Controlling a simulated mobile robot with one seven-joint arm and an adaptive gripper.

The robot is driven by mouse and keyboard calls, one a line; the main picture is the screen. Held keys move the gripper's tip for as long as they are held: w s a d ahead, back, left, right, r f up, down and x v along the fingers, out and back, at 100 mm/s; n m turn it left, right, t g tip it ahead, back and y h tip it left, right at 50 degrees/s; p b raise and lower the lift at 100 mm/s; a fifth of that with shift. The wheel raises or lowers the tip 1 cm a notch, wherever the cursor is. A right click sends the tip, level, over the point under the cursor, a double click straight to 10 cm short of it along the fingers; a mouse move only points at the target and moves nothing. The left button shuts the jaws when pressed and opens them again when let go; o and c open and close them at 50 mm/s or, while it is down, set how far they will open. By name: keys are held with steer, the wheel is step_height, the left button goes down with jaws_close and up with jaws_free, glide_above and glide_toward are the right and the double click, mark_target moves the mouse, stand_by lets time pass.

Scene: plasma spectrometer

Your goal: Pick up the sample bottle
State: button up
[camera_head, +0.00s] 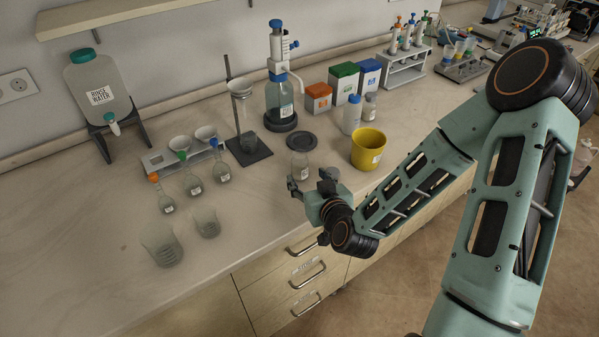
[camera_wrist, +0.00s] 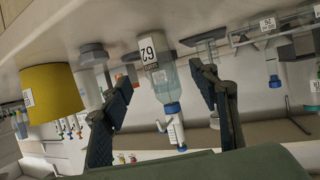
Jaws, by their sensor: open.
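The sample bottle (camera_head: 300,166) looks like a small clear bottle standing upright near the front edge of the bench. In the wrist view, which is upside down, a clear bottle with a white numbered label (camera_wrist: 148,50) shows between the finger ends; its outline blends with the blue-capped dispenser bottle behind it. My gripper (camera_head: 311,183) is low at the bench front, just on the near side of the bottle. In the wrist view my gripper (camera_wrist: 163,80) is open, one finger to each side, with nothing held. Contact with the bottle cannot be told.
A yellow beaker (camera_head: 368,149) stands close on the right. A dark round disc (camera_head: 301,140) lies behind the bottle, and the dispenser bottle (camera_head: 280,95) stands farther back. Stoppered flasks (camera_head: 193,184) and two glass beakers (camera_head: 162,246) are to the left. The bench between is clear.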

mark_target(302, 172)
steer(key=shift+w+f+b, duration=0.4)
steer(key=shift+w+b, duration=0.2)
steer(key=shift+b, duration=1.25)
steer(key=shift+w+b, duration=0.1)
steer(key=shift+b, duration=0.35)
steer(key=b, duration=0.3)
steer(key=shift+w+a+f+b, duration=0.2)
steer(key=shift+a+f+b, duration=0.1)
steer(key=shift+b, duration=0.05)
steer(key=shift+a+b, duration=0.1)
steer(key=shift+b, duration=0.2)
steer(key=shift+x, duration=1.35)
steer(key=x, duration=0.4)
steer(key=shift+d+f, duration=0.25)
steer(key=shift+d, duration=0.15)
steer(key=shift+w+a+f, duration=0.2)
steer(key=shift+w+f, duration=0.05)
steer(key=shift+w, duration=0.3)
